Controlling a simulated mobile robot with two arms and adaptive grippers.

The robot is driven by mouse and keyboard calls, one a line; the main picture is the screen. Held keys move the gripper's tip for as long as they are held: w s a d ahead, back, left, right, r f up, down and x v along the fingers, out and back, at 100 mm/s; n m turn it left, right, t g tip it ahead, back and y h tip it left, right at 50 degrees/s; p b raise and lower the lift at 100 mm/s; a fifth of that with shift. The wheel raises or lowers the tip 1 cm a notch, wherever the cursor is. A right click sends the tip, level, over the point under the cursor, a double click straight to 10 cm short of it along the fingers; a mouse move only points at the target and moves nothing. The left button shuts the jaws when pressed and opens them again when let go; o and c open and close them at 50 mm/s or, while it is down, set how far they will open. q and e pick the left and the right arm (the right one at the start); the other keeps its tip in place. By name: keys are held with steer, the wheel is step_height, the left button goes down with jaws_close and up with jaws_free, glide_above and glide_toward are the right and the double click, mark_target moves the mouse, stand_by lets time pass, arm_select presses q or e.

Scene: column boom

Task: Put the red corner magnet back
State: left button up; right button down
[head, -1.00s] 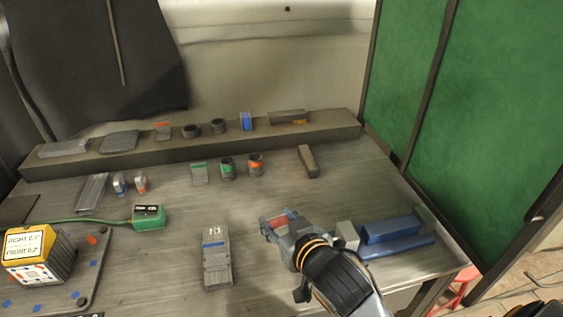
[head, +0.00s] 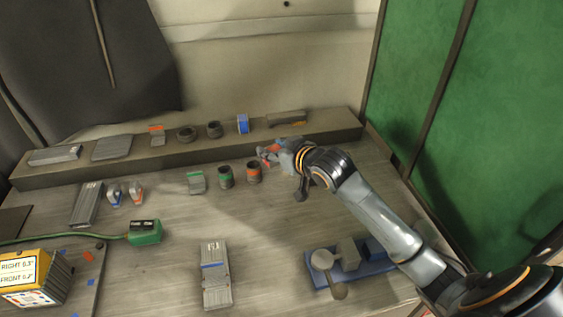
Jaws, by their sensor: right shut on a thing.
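My right gripper (head: 270,155) is shut on a small red and grey piece (head: 265,151), which looks like the red corner magnet. The fingers partly cover it, so its shape is unclear. The gripper is just in front of the raised back ledge (head: 90,167), at the right end of a row of small parts. A dark cylinder with a red band (head: 254,173) stands close to its left and below it in the picture. I cannot tell whether the held piece touches the table or ledge. My left gripper is not in view.
A green-banded cylinder (head: 226,177) and green-marked block (head: 196,182) stand left of the red-banded one. The ledge carries several parts, including a blue block (head: 243,124) and a red-topped piece (head: 157,135). A blue fixture (head: 335,275) sits front right.

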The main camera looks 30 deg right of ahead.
steer(key=d+f, duration=0.1)
steer(key=w+d+f, duration=0.2)
steer(key=f, duration=0.1)
steer(key=shift+w+f, duration=0.1)
steer(key=shift+w+d+f, duration=0.25)
steer(key=shift+w+f, duration=0.05)
steer(key=shift+f, duration=0.2)
steer(key=f, duration=0.1)
steer(key=f+p, duration=0.1)
steer(key=f, duration=0.1)
steer(key=shift+w+d, duration=0.1)
steer(key=shift+d, duration=0.1)
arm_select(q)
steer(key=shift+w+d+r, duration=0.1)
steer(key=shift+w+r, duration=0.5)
arm_select(e)
steer(key=shift+f, duration=0.3)
steer(key=c, duration=0.7)
jaws_free()
steer(key=shift+f, duration=0.1)
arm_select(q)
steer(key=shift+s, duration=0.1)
